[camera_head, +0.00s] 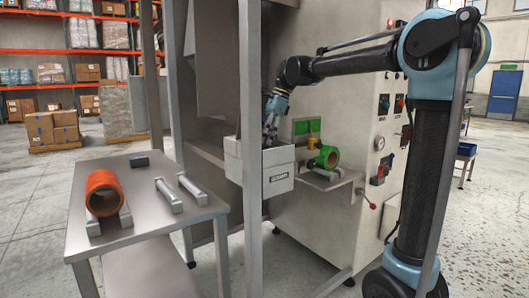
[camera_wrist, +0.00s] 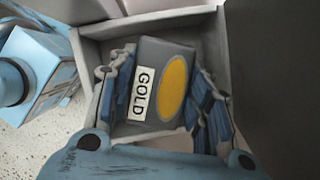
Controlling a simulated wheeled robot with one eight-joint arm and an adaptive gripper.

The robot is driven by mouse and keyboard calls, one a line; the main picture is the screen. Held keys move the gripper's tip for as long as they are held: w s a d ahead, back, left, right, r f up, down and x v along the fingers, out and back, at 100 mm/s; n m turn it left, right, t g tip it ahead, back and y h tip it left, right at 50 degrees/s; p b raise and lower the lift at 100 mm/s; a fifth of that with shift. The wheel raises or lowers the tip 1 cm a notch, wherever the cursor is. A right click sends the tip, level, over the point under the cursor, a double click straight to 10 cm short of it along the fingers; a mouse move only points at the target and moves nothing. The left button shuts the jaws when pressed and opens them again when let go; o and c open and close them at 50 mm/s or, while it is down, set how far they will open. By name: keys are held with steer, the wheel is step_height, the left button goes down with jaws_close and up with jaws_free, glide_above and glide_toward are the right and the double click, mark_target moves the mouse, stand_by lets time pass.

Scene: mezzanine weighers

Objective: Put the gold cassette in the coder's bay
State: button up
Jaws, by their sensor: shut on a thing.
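The gold cassette (camera_wrist: 158,85) is a dark grey block with a yellow oval and a white label reading GOLD, seen in the wrist view. My gripper (camera_wrist: 163,95) has its blue-padded fingers closed on both sides of it. In the wrist view the cassette is inside the walls of an open grey box (camera_wrist: 222,60); I cannot tell whether it touches the floor. In the head view this box, the coder's bay by its label plate (camera_head: 276,179), is on the machine's front, and my gripper (camera_head: 270,130) reaches down into it. The cassette is hidden there.
A green roll (camera_head: 327,157) sits on a shelf right of the box. Steel posts (camera_head: 250,110) stand close to the box.

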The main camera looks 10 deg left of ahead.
step_height(320, 180, down, 5)
steer(key=shift+s+r, duration=0.1)
steer(key=shift+a+f, duration=0.1)
steer(key=shift+f, duration=0.25)
steer(key=shift+f, duration=0.1)
steer(key=o, duration=1.1)
steer(key=v, duration=1.2)
